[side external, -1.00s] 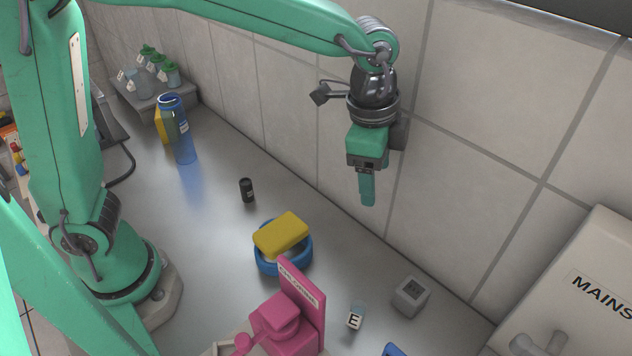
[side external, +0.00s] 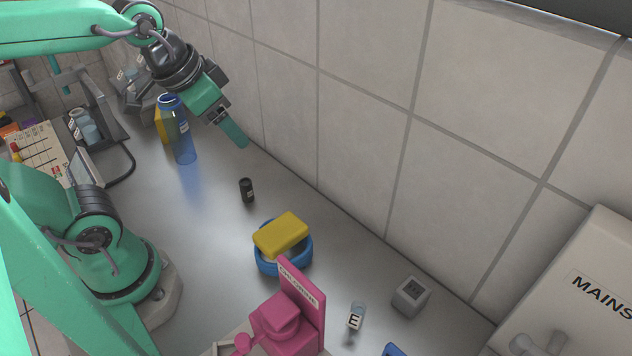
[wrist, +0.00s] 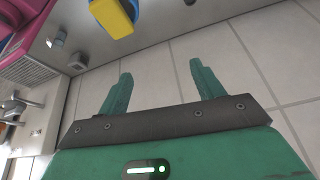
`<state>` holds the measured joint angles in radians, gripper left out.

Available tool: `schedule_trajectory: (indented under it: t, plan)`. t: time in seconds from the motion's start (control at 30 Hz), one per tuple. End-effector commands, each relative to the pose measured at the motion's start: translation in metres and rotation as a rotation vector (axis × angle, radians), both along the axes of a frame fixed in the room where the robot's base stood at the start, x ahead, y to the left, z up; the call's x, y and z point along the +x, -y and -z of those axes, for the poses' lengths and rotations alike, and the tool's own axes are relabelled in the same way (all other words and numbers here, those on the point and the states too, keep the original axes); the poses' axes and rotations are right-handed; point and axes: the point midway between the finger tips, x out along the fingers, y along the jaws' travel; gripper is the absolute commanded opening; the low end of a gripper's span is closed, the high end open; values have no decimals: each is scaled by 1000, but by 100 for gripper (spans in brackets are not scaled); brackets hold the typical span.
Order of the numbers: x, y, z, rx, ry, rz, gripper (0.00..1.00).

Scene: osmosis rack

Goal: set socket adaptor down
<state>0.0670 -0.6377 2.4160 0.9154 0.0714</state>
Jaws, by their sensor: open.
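A small pale grey cube with dark marks on its upper face (side external: 411,296) rests on the bench near the tiled wall, at the lower right of the side view; it looks like the socket adaptor. It appears also at the upper left of the wrist view (wrist: 77,63), standing free. My gripper (side external: 238,138) is high at the upper left of the side view, far from the cube and close to the wall. In the wrist view its two green fingers (wrist: 160,70) are spread with nothing between them.
A blue bowl with a yellow sponge (side external: 281,235) stands mid-bench. A pink stand (side external: 285,315) and a small "E" vial (side external: 356,316) are near the cube. A black canister (side external: 247,190) and a blue bottle (side external: 182,142) are further left. A MAINS box (side external: 585,290) is at right.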

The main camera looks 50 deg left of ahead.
Motion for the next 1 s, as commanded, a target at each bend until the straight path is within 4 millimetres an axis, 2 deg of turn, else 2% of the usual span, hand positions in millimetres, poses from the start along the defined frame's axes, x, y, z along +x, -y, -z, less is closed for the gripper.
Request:
schedule_trajectory:
  t: [0.1,0.3,1.0]
  plan:
    - [-13,-10,4,-19,27,-76,67]
    - [-22,-16,8,-34,43,-131,67]
    - [-22,-17,8,-34,43,-131,67]
